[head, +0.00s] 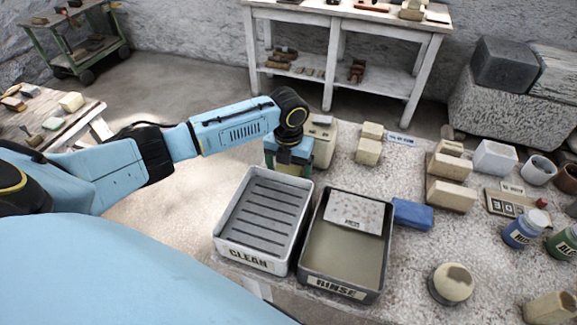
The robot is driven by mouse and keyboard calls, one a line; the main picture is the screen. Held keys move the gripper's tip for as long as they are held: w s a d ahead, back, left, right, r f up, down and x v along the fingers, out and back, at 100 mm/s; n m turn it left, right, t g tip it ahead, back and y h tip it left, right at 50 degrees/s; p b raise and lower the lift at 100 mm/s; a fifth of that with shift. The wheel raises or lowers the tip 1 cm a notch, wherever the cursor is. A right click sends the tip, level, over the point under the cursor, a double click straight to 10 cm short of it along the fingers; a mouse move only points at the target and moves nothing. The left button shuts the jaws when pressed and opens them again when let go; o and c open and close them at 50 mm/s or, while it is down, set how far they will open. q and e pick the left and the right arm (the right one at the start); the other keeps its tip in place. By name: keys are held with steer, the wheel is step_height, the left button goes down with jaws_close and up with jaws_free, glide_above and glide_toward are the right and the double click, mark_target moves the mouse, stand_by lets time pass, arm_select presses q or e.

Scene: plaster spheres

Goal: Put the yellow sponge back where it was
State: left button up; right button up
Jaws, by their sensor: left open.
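My left gripper (289,165) points down just behind the CLEAN tray (225,244), beside a pale block (324,146). It is open. A small yellowish-green patch shows at its fingers, but I cannot tell whether it is the yellow sponge. Several pale yellowish blocks stand on the table: two by a small label (402,139), namely an upper block (372,130) and a lower block (368,151), and others further right, such as a long block (451,196). I cannot tell which is the sponge. My right gripper is out of view.
A RINSE tray (318,280) with liquid and a grey plate (354,212) stands right of the CLEAN tray. A blue block (411,214), a round stained piece (453,284), a blue-labelled jar (524,230) and white box (494,157) stand to the right.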

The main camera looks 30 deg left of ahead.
mark_target(288, 169)
arm_select(q)
steer(key=shift+r, duration=0.1)
step_height(288, 169, up, 12)
steer(key=p, duration=0.1)
steer(key=shift+p, duration=0.4)
steer(key=shift+s, duration=0.1)
